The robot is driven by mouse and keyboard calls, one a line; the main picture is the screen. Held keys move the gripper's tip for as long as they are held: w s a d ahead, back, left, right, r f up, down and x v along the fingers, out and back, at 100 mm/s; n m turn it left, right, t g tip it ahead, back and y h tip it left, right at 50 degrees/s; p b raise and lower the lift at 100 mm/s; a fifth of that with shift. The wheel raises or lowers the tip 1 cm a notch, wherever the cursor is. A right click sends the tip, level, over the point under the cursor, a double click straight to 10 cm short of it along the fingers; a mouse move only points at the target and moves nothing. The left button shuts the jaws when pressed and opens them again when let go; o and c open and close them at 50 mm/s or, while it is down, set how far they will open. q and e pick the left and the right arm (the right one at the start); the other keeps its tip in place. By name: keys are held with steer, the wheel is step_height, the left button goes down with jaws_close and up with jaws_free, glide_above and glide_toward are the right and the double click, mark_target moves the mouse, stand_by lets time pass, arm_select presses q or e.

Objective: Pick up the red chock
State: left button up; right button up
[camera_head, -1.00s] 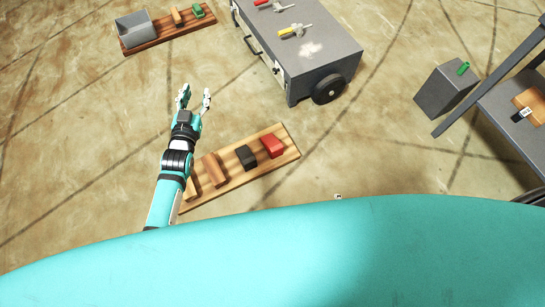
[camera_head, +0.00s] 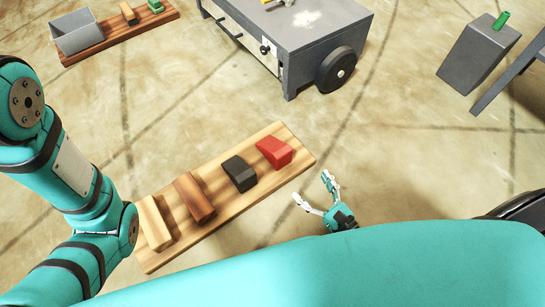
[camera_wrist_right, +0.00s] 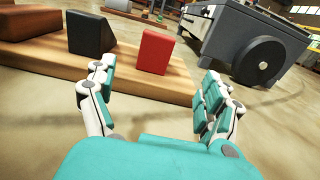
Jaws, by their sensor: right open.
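The red chock (camera_head: 273,152) lies at the right end of a wooden board (camera_head: 300,168) on the floor. It also shows upright in the right wrist view (camera_wrist_right: 154,52), a little ahead of the fingers and between their directions. My right gripper (camera_head: 317,188) is open and empty, low beside the board's right end, apart from the chock. Its two spread fingers also show in the right wrist view (camera_wrist_right: 155,95). My left arm's links fill the left side of the head view. The left gripper is not in view.
A black chock (camera_head: 240,174), a brown block (camera_head: 194,198) and a pale wooden block (camera_head: 154,223) share the board. A grey wheeled cart (camera_head: 300,50) stands behind. A grey bin (camera_head: 76,34) is at the far left.

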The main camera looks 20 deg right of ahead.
steer(key=b, duration=0.5)
glide_toward(274, 145)
steer(key=x, duration=0.4)
steer(key=shift+w+d+f, duration=0.1)
steer(key=shift+w, duration=0.05)
steer(key=b+x, duration=0.3)
steer(key=x, duration=0.1)
steer(key=shift+a+f, duration=0.15)
steer(key=shift+a, duration=0.05)
steer(key=shift+w+a, duration=0.15)
steer(key=shift+w, duration=0.4)
steer(key=c, duration=1.6)
steer(key=shift+c, duration=0.3)
steer(key=shift+r, duration=0.3)
